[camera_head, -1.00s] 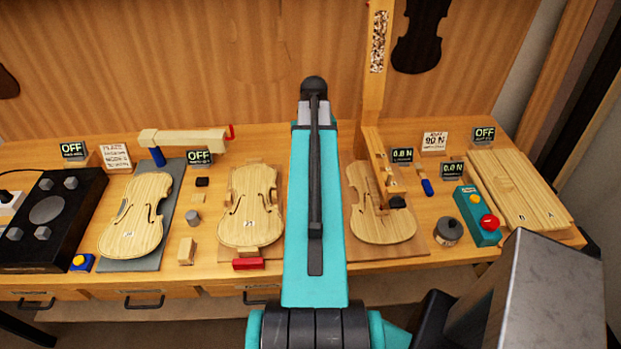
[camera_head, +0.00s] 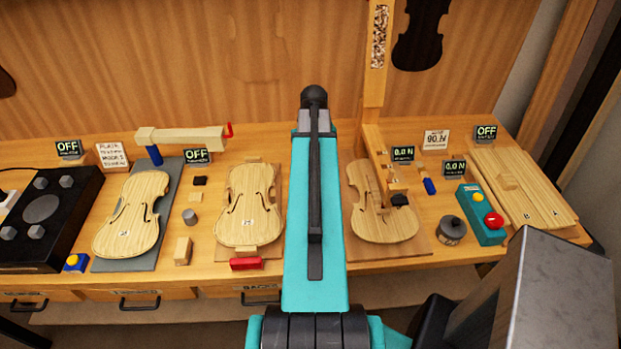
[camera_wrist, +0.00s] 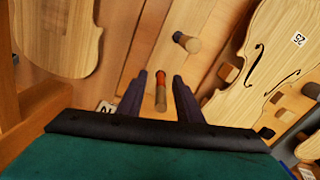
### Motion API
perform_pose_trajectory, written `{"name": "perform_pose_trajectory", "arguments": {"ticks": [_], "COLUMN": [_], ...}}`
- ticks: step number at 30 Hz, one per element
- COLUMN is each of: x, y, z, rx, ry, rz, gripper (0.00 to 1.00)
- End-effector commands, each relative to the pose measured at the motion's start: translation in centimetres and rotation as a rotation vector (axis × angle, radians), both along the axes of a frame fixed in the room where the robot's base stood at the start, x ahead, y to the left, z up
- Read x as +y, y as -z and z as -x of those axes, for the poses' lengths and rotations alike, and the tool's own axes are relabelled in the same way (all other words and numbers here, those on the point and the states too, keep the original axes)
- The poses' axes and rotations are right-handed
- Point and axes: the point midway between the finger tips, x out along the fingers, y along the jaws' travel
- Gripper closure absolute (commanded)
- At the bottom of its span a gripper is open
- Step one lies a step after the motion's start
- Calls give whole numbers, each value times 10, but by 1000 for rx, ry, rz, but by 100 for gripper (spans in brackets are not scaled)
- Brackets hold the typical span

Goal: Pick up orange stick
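In the wrist view a short wooden stick with an orange upper part (camera_wrist: 160,90) shows in the gap between the two fingers of my gripper (camera_wrist: 160,76). My gripper is open, with clear space between the stick and each finger. I cannot tell how far beyond the fingertips the stick is. In the head view my own arm covers the middle of the bench, and neither the fingers nor the orange stick can be seen.
A second peg with a greyish end (camera_wrist: 187,42) is just above right of the stick. A pale violin plate (camera_wrist: 275,60) lies at right in the wrist view. In the head view, violin plates (camera_head: 132,215), a red block (camera_head: 247,264) and a red-buttoned teal box (camera_head: 481,215) occupy the bench.

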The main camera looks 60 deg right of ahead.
Motion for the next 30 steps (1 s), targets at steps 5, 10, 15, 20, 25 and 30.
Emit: {"name": "perform_pose_trajectory", "arguments": {"ticks": [5, 10, 15, 20, 25, 30], "x": [0, 0, 0, 1, 1, 1], "y": [13, 14, 14, 14, 14, 14], "z": [0, 0, 0, 0, -1, -1], "rx": [1, 0, 0, 0, 0, 0], "ry": [0, -1, -1, -1, -1, -1], "rz": [-1, 0, 0, 0, 0, 0], "gripper": [68, 68, 68, 68, 73, 100]}}
